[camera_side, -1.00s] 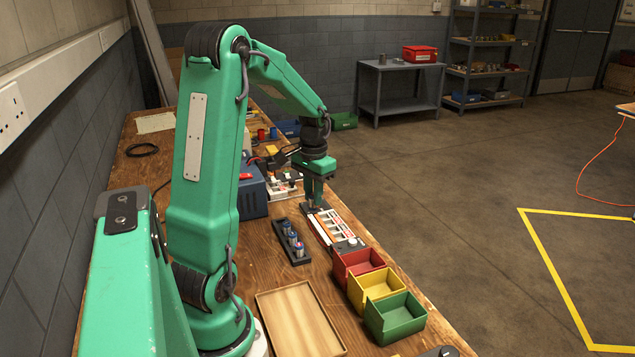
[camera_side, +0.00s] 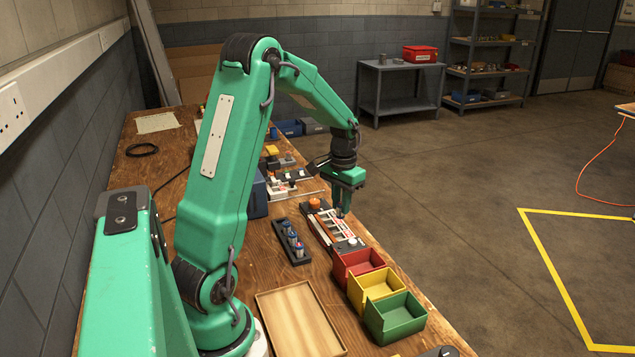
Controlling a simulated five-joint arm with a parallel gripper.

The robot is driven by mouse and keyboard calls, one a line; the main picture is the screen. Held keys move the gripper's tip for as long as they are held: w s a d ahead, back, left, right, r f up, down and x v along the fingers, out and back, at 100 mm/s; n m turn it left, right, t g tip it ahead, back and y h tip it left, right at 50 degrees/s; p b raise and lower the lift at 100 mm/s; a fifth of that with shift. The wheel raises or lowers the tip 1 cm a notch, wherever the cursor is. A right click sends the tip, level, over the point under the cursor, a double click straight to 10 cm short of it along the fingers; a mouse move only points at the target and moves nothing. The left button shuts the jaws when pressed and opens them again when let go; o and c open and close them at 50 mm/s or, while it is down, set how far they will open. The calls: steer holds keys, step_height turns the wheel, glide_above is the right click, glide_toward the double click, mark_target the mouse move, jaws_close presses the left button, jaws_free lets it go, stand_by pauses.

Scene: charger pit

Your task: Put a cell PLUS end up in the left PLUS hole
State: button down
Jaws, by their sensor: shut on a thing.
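My gripper (camera_side: 341,212) points down over the right edge of the long black charger block (camera_side: 324,239), which has white and orange strips. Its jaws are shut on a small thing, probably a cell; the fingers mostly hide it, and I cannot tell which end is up. Several cells with blue bodies (camera_side: 293,238) stand upright in a black rack (camera_side: 303,260) left of the block. The block's holes and their marks are too small to read, and I cannot tell whether the held thing touches the block.
An orange round knob (camera_side: 314,203) sits at the block's far end. Red (camera_side: 352,267), yellow (camera_side: 372,291) and green (camera_side: 395,319) bins stand nearer the camera. An empty wooden tray (camera_side: 300,320) lies in front of the rack. A blue box (camera_side: 257,198) stands behind it.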

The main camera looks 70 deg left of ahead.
mark_target(340, 217)
steer(key=shift+f, duration=2.85)
steer(key=shift+f, duration=1.1)
steer(key=c, duration=1.2)
jaws_free()
steer(key=shift+r, duration=0.2)
steer(key=shift+r, duration=3.35)
steer(key=shift+r, duration=0.1)
